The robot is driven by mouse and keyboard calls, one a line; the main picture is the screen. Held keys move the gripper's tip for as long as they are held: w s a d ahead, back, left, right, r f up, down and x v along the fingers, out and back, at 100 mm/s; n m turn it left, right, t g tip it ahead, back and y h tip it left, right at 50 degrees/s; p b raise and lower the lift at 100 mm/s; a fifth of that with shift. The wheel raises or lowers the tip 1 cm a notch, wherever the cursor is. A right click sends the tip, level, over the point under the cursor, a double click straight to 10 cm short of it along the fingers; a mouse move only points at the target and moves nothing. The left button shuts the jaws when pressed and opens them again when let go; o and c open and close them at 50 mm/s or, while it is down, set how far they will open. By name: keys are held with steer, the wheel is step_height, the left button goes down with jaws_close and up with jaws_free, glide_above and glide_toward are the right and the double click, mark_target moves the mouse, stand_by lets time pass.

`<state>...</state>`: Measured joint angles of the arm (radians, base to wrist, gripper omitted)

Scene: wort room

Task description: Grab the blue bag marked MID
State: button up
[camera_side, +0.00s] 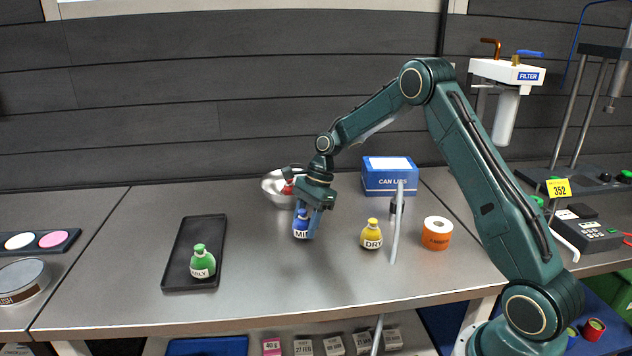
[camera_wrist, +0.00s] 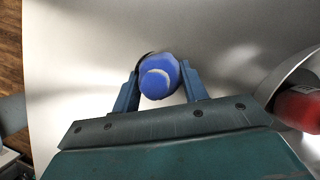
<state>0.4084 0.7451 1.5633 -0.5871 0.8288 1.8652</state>
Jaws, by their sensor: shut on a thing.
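The blue bag marked MID (camera_side: 300,224) is upright at the middle of the steel table. My gripper (camera_side: 312,219) reaches down over it from above and is shut on it. In the wrist view the blue bag (camera_wrist: 158,78) shows from above between the two blue fingers of my gripper (camera_wrist: 158,88). One finger partly covers the bag in the side view. I cannot tell whether the bag's base touches the table.
A yellow bag marked DRY (camera_side: 371,235) stands to the right. A green bag (camera_side: 202,262) stands on a black tray (camera_side: 178,288) at left. Behind are a metal bowl (camera_side: 272,188) with something red and a blue box marked CAN LIDS (camera_side: 390,180). The front middle table is clear.

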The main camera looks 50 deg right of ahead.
mark_target(305, 211)
step_height(305, 211, up, 10)
steer(key=shift+f, duration=0.2)
stand_by(0.3)
stand_by(0.4)
